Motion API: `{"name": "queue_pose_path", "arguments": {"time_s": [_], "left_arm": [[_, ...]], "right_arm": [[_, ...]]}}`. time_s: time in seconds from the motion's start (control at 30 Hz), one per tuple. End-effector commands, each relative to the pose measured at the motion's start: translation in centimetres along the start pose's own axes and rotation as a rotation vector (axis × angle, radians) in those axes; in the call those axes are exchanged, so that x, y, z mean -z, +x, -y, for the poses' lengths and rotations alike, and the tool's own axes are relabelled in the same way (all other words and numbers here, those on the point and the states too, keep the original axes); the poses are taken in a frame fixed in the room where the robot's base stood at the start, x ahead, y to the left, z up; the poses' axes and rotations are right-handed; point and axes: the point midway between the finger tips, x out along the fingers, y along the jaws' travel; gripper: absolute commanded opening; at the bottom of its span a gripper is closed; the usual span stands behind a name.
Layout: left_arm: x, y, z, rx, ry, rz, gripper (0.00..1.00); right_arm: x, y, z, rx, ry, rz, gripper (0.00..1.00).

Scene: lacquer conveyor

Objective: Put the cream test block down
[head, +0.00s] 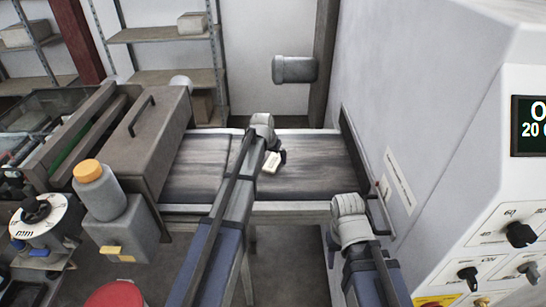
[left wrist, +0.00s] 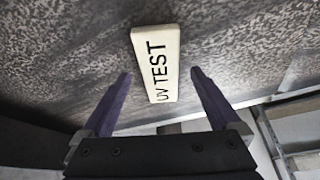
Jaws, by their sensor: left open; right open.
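The cream test block (left wrist: 155,62) is a slim bar with black "UV TEST" lettering, face up. In the head view the block (head: 272,161) is on the dark conveyor belt (head: 312,165), beside my left wrist. My left gripper (left wrist: 160,74) is open, with one finger on each side of the block's near part and a visible gap at both sides. In the head view the left arm and wrist hide most of that gripper. My right arm shows at the lower right of the head view, but its fingers do not.
A brown-grey box housing (head: 145,140) stands at the belt's left end. A white machine with a control panel (head: 510,220) closes off the right. An orange-capped bottle (head: 100,190) and a gauge (head: 45,222) stand at the left. Bare belt lies on both sides of the block.

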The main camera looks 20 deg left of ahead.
Motion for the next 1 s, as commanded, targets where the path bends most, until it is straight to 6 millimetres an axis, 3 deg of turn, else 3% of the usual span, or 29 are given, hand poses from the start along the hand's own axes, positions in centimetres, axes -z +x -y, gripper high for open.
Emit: {"name": "queue_pose_path", "arguments": {"time_s": [0.43, 1.0], "left_arm": [[0.1, -6.2, 0.0, 0.0, 0.0, 0.0, 0.96], [0.0, -6.7, 0.0, 0.0, 0.0, 0.0, 0.96]], "right_arm": [[-0.3, -5.8, -0.6, 0.0, 0.0, 0.0, 0.5], [-0.4, -6.1, -0.6, 0.0, -0.001, 0.0, 0.5]]}}
